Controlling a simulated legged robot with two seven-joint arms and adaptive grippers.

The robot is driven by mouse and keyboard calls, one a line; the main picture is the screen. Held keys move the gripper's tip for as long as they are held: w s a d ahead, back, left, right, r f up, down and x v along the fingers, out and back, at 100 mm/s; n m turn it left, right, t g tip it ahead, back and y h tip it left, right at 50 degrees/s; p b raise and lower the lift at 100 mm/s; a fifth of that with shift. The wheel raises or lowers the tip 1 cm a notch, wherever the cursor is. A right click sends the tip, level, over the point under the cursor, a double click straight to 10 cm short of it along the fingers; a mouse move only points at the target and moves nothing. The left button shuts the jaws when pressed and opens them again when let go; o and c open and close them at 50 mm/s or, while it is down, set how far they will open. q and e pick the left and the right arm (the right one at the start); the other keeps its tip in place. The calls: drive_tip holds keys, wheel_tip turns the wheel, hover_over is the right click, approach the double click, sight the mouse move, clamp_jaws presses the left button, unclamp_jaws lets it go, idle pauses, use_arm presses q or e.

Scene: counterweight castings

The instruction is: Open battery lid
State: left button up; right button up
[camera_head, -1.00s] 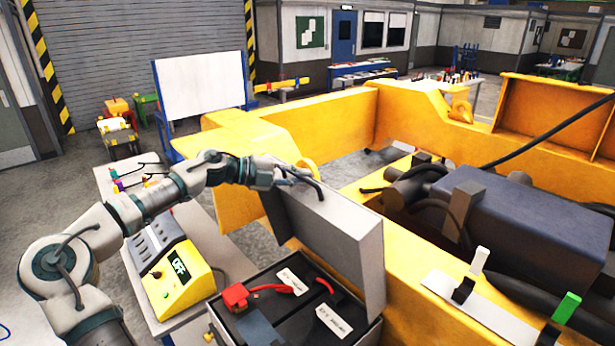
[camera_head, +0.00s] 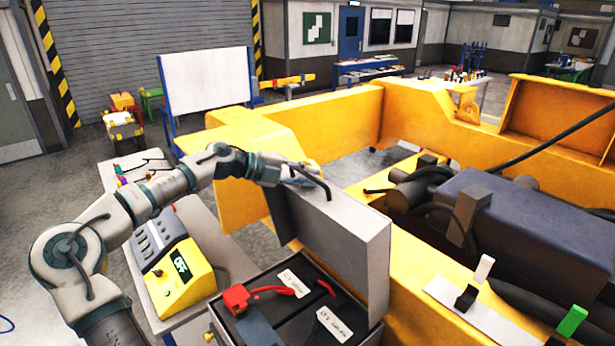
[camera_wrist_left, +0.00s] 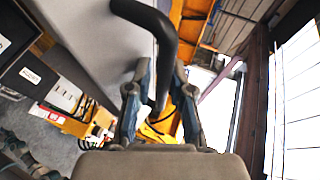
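The battery box (camera_head: 222,330) is at the bottom centre of the head view, and its grey lid (camera_head: 345,240) stands raised, near upright, along its far side. A black bar handle (camera_head: 319,178) is on the lid's top outer part. My left gripper (camera_head: 300,173) is at that handle. In the left wrist view, the black handle (camera_wrist_left: 160,28) passes between the fingertips of my left gripper (camera_wrist_left: 161,75), which look closed around it. The lid's grey face (camera_wrist_left: 95,45) fills the upper left there. The exact finger contact is partly hidden. My right gripper is not in view.
Inside the box are a red terminal cover (camera_head: 236,298) and white labels (camera_head: 333,322). A yellow control unit (camera_head: 172,278) stands on a table to the left. The yellow machine frame (camera_head: 430,270) lies close behind and right of the lid. Grey floor shows beyond the table.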

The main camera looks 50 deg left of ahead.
use_arm(q)
drive_tip(key=v, duration=1.2)
drive_tip(key=shift+a, duration=0.3)
drive_tip(key=shift+d, duration=0.15)
drive_tip(key=shift+f, duration=0.1)
